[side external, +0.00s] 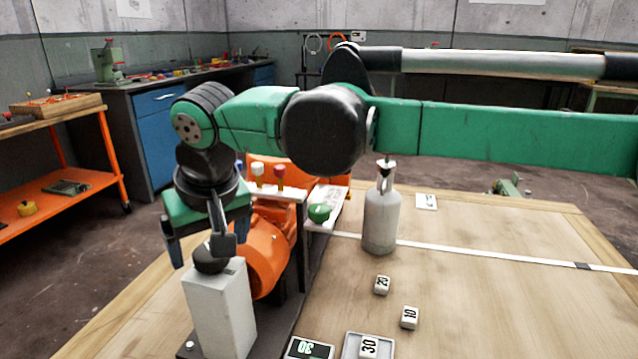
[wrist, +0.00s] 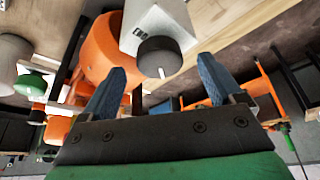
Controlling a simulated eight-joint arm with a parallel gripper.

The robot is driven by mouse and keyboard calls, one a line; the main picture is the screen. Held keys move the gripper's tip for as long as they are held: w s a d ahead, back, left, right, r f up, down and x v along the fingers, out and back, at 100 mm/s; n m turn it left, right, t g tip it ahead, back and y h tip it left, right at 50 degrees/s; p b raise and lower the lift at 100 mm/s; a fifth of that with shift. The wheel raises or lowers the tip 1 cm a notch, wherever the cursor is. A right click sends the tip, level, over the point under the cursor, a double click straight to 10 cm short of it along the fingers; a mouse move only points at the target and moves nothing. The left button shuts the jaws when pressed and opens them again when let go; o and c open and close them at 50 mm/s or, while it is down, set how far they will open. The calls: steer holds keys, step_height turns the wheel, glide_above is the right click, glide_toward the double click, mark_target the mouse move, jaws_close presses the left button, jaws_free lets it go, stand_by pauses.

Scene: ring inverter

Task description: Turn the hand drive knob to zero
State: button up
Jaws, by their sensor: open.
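The hand drive knob appears to be the dark round knob (side external: 210,260) on top of a white upright box (side external: 222,310) in the side external view. In the wrist view the knob (wrist: 160,55) shows a white pointer mark on its lower right edge; any scale is not readable. My gripper (side external: 199,258) points down at the knob, with one finger partly in front of it. In the wrist view my gripper (wrist: 162,72) is open and empty, with the knob between and just beyond the blue fingertips. Contact cannot be told.
An orange machine body (side external: 265,255) stands close behind the box. A green button (side external: 319,213) and a grey bottle (side external: 381,222) are to its right. Number blocks (side external: 382,285) and a tray (side external: 347,348) lie on the wooden table (side external: 480,310). Table's right side is mostly clear.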

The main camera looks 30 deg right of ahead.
steer(key=shift+w+f, duration=0.2)
steer(key=shift+f, duration=0.3)
steer(key=c, duration=1.3)
steer(key=shift+n, duration=0.3)
steer(key=n+y, duration=0.1)
steer(key=n, duration=0.2)
steer(key=shift+d+g, duration=0.1)
steer(key=shift+g, duration=0.2)
steer(key=shift+w+n+g+y, duration=0.1)
steer(key=shift+n+g+y, duration=0.5)
steer(key=shift+n, duration=1.4)
steer(key=shift+y, duration=0.3)
